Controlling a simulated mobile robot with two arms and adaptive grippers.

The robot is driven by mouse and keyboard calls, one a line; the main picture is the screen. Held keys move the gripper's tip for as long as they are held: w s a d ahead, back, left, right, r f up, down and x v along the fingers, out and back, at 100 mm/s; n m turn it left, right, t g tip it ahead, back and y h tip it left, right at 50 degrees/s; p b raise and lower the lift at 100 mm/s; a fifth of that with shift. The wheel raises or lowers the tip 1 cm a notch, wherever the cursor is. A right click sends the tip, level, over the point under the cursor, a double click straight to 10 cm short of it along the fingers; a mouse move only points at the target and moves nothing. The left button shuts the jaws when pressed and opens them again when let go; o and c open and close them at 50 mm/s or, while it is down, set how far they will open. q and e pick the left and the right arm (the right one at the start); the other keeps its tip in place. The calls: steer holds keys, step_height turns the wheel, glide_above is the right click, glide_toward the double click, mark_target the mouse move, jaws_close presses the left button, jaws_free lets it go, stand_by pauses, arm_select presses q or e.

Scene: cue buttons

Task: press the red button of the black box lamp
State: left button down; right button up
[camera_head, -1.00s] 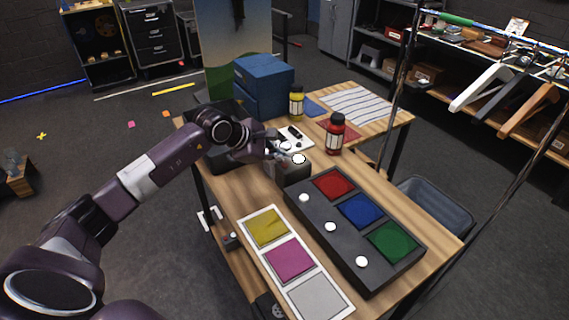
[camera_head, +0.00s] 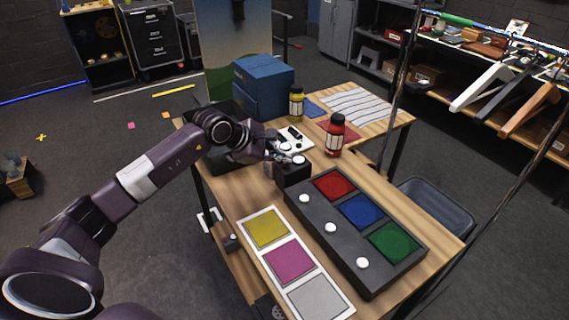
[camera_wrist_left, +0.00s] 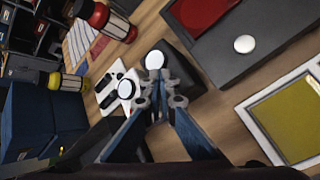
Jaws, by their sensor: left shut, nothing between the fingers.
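A long black box (camera_head: 325,257) lies on the wooden table, with a red panel (camera_head: 333,183), a blue panel and a green panel, each beside a white round button. The white button by the red panel (camera_head: 304,198) also shows in the wrist view (camera_wrist_left: 244,44). A small black box (camera_head: 294,174) with a white round top button (camera_wrist_left: 155,60) stands just beyond its far end. My left gripper (camera_wrist_left: 162,92) is shut and empty, its tips close to that small box's button; I cannot tell whether they touch. My right gripper is out of view.
A white-framed board (camera_head: 266,265) with yellow, magenta and grey squares lies left of the long box. A red bottle (camera_head: 335,137), a yellow bottle (camera_head: 296,104) and blue boxes (camera_head: 262,88) stand farther back. A white plate with black parts (camera_wrist_left: 112,92) lies beside the gripper.

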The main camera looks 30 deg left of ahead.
mark_target(283, 166)
arm_select(q)
steer(key=shift+r, duration=0.6)
step_height(283, 166, up, 6)
steer(key=p, duration=0.3)
stand_by(0.6)
